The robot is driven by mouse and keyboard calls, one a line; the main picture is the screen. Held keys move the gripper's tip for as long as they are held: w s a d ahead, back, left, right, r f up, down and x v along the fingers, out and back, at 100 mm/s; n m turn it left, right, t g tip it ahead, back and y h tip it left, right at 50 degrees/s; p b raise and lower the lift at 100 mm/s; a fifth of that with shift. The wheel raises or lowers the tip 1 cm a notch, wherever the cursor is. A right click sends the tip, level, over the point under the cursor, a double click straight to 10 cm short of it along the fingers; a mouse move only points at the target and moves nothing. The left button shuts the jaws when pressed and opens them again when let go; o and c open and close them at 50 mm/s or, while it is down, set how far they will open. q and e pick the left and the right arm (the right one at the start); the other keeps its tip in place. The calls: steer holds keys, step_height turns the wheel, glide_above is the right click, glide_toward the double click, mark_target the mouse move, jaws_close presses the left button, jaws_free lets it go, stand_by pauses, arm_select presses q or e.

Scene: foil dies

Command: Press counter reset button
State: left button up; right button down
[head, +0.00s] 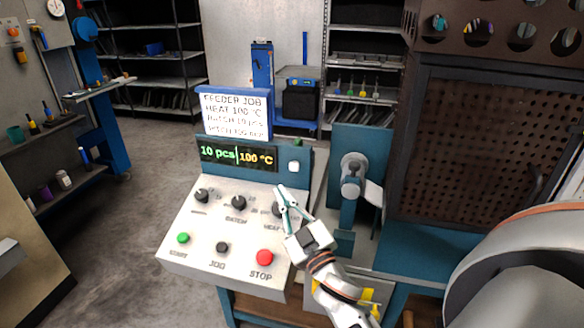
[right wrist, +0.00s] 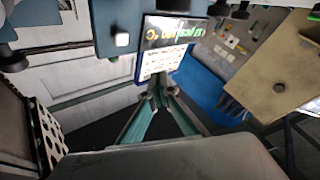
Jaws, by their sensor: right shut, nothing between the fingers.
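A control panel (head: 218,245) stands in front of me, with a display (head: 238,154) reading "10 pcs" and "100 °C". A small white button (head: 294,166) sits right of the display; it also shows in the right wrist view (right wrist: 122,39). No label for it is legible. My right gripper (head: 284,192) is shut and empty. It hovers over the right-hand knob (head: 277,209) and partly hides it. Its tips look below and apart from the white button. In the right wrist view, the fingers (right wrist: 158,96) point toward the panel. My left gripper is not in view.
A green START button (head: 183,238), a black JOG button (head: 222,247) and a red STOP button (head: 264,257) line the panel front. A job sign (head: 235,114) stands above the display. A teal machine part with a grey roller (head: 354,174) and a perforated cage (head: 490,140) stand to the right.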

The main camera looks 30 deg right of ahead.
mark_target(295, 166)
steer(key=w+d, duration=0.6)
steer(key=shift+d, duration=0.4)
stand_by(1.4)
steer(key=shift+w+d+p, duration=0.2)
steer(key=shift+d+p, duration=0.1)
steer(key=shift+w+d, duration=0.35)
steer(key=shift+d, duration=0.05)
stand_by(1.1)
steer(key=shift+s+a+p, duration=0.3)
steer(key=shift+s+a, duration=0.35)
steer(key=shift+a, duration=0.1)
